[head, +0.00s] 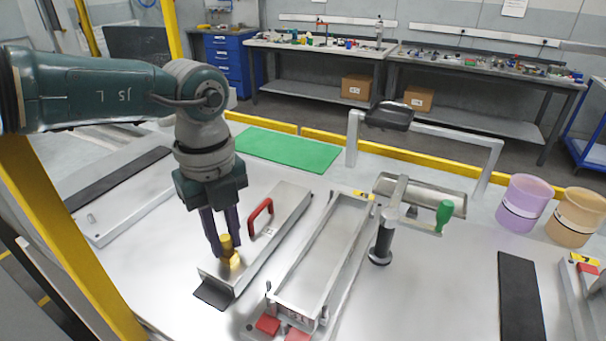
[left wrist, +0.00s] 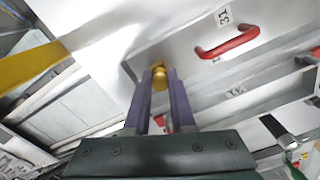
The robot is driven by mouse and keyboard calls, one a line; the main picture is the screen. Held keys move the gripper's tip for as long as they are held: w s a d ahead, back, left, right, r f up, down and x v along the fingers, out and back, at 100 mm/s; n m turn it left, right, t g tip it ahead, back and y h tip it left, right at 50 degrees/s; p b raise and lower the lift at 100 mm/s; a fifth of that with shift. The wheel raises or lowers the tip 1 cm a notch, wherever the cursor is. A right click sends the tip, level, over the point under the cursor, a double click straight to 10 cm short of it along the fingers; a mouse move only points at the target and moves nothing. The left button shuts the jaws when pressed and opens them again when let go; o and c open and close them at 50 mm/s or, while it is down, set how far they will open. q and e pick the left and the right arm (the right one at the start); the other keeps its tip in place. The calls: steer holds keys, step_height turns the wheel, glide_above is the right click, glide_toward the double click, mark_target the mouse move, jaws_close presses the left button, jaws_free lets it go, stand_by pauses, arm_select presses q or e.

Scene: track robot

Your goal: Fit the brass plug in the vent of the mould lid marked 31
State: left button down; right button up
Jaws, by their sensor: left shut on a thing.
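The mould lid (head: 285,209) is a long grey metal plate with a red handle (head: 260,215), lying on the bench. The mark 31 (left wrist: 224,16) shows beside the red handle in the left wrist view. My left gripper (head: 229,250) points down over the near end of this lid, its fingers shut on the yellow brass plug (head: 226,241). The plug also shows between the fingertips in the left wrist view (left wrist: 159,76). More yellow shows just below it, at the lid. The vent is hidden, and I cannot tell whether the plug sits in it. My right gripper is out of view.
An open metal trough (head: 322,250) with red pads lies right of the lid. A post with a green-handled lever (head: 443,216) stands beyond it. A green mat (head: 287,150) lies behind. Purple (head: 522,202) and orange (head: 576,215) tubs stand at the right.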

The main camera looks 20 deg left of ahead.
arm_select(q)
steer(key=c, duration=0.7)
jaws_free()
